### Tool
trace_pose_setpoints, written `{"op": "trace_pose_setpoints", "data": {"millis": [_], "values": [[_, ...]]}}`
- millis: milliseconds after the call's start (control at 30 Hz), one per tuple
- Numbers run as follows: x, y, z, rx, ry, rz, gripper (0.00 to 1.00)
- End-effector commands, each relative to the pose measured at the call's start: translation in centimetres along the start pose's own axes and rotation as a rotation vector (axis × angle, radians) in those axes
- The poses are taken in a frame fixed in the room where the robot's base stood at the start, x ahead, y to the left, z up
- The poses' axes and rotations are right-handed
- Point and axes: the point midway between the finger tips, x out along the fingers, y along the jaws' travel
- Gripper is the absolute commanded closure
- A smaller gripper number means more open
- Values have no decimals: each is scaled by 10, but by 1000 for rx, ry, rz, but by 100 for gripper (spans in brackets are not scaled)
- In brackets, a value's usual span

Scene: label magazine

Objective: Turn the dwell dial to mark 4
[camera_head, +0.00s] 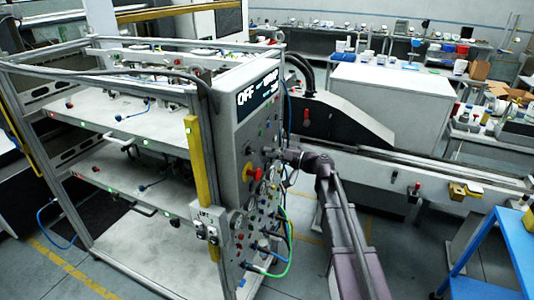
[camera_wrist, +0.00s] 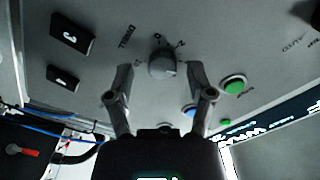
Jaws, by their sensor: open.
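The dwell dial (camera_wrist: 162,64) is a round grey knob on a grey panel in the wrist view, with the word DWELL printed beside it. Small marks stand around it, too blurred to read surely, and I cannot tell which mark it points to. My gripper (camera_wrist: 161,69) is open, with one finger on each side of the dial; I cannot tell whether either finger touches it. In the head view my gripper (camera_head: 277,154) is at the front panel (camera_head: 246,130) of the machine, and I cannot make out the dial there.
Two black plates (camera_wrist: 72,35) are on the left. In the head view, a display (camera_head: 258,91) reads OFF, and a red knob (camera_head: 249,171) and cables sit below my gripper.

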Motion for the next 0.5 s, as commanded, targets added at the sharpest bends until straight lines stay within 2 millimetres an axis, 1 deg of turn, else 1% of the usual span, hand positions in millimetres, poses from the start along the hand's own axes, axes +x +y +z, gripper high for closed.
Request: {"op": "trace_pose_setpoints", "data": {"millis": [267,367,500], "values": [[-2,-1,1,0,-2,-1,31],[-7,-1,1,0,-2,-1,31],[-20,-1,1,0,-1,0,31]]}}
